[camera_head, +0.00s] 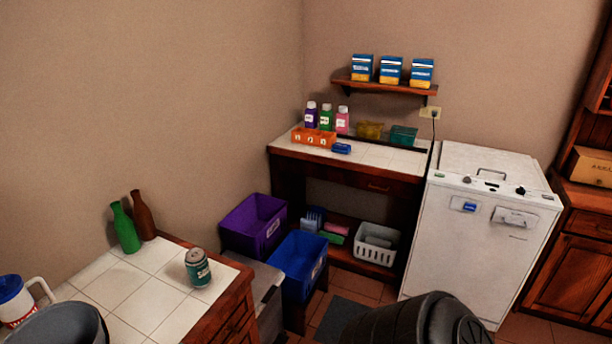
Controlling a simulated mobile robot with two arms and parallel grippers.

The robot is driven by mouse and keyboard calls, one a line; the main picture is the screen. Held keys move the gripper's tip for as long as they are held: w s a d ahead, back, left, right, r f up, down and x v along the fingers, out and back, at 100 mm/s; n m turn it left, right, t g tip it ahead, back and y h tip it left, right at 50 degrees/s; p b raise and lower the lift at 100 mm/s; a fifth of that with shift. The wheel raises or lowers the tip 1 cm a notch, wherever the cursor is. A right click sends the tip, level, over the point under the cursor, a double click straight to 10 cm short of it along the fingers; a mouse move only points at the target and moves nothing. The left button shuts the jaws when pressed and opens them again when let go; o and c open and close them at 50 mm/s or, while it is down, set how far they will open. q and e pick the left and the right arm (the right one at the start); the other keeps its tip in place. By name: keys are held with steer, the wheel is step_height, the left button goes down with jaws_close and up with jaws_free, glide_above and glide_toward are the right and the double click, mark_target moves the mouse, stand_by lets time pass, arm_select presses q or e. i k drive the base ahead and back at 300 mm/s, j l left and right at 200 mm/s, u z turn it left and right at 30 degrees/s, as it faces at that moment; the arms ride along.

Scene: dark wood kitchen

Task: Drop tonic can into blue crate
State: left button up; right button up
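A teal can (198,268) with a grey-brown upper part stands upright on the white tiled counter (150,300), near its right edge. It looks like the tonic can, though its label is too small to read. The blue crate (299,265) sits lower, to the right of the counter, and is open at the top. No contents show in it from here. Neither of my grippers is in view.
A purple crate (253,224) stands behind the blue one, and a grey bin (268,290) stands between counter and crate. Green (125,229) and brown (143,216) bottles stand behind the can. A white washer (482,235) is at right. A dark rounded object (420,322) fills the bottom foreground.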

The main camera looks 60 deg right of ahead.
mark_target(301, 277)
steer(key=k+l+z, duration=0.1)
steer(key=z, duration=1.3)
